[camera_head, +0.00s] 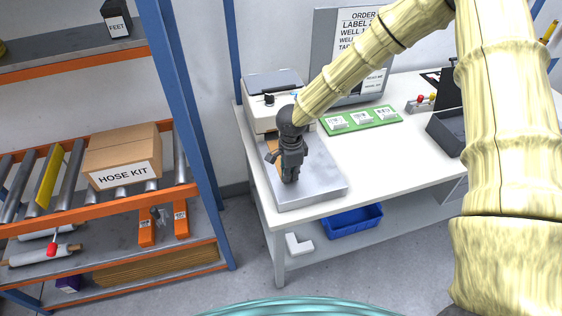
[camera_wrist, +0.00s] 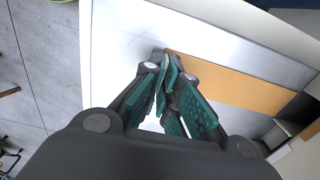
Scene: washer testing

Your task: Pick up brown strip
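The brown strip (camera_wrist: 240,84) is flat and orange-brown. In the wrist view it runs from my fingertips toward the machine at the right. In the head view only a small part of the strip (camera_head: 272,146) shows, beside my gripper and in front of the machine. My gripper (camera_head: 289,177) points down over the grey metal plate (camera_head: 318,184). In the wrist view the fingers of my gripper (camera_wrist: 167,62) come together at the strip's near end and look shut on it. The fingers partly hide the contact.
The pale benchtop machine (camera_head: 272,88) stands right behind the plate. A green board (camera_head: 360,118) with white labelled pieces lies to the right, and a dark grey tray (camera_head: 447,132) lies farther right. A shelf rack with a hose kit box (camera_head: 122,158) stands left, across a gap.

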